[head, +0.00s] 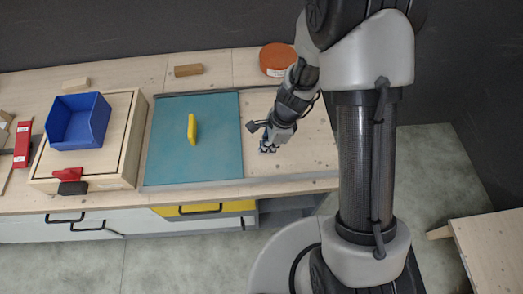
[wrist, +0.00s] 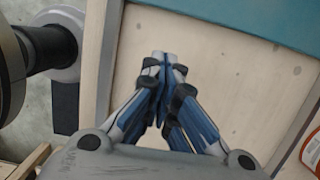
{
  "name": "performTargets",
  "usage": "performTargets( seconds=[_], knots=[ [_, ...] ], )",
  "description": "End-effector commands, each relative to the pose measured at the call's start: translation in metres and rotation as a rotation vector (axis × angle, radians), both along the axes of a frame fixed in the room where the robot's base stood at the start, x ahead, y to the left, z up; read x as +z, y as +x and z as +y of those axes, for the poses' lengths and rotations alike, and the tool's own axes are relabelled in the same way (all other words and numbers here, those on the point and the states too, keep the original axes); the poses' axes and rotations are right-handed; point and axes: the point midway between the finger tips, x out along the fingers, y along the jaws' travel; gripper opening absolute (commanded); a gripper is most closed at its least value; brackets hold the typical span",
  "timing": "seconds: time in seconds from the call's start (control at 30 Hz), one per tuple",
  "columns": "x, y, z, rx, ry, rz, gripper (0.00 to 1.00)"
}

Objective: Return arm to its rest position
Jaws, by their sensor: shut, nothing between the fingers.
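My gripper (head: 267,147) hangs over the bare wooden bench top (head: 305,150), just right of the teal mat (head: 220,160) in the head view. In the wrist view its blue-and-grey fingers (wrist: 165,60) meet at the tips, with nothing between them. My arm comes down from the upper right of the head view, and its thick links hide part of the bench's right end.
A yellow block (head: 192,129) stands on the mat. A blue bin (head: 79,121) sits on a wooden box at left, with a red clamp (head: 72,175) at its front. An orange round tub (head: 277,60) and wooden block (head: 188,70) are at the back. Another table (head: 490,250) is lower right.

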Motion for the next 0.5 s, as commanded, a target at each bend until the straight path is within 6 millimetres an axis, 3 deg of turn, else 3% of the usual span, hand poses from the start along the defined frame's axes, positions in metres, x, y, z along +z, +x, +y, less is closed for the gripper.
performTargets(
  seconds=[0.03,0.2,0.5],
  knots=[
    [0.014,0.001,-0.003,-0.003,0.000,-0.002,0.00],
    [0.032,0.000,-0.008,-0.001,-0.001,-0.001,0.00],
    [0.038,0.000,-0.010,-0.002,-0.001,0.000,0.00]
  ],
)
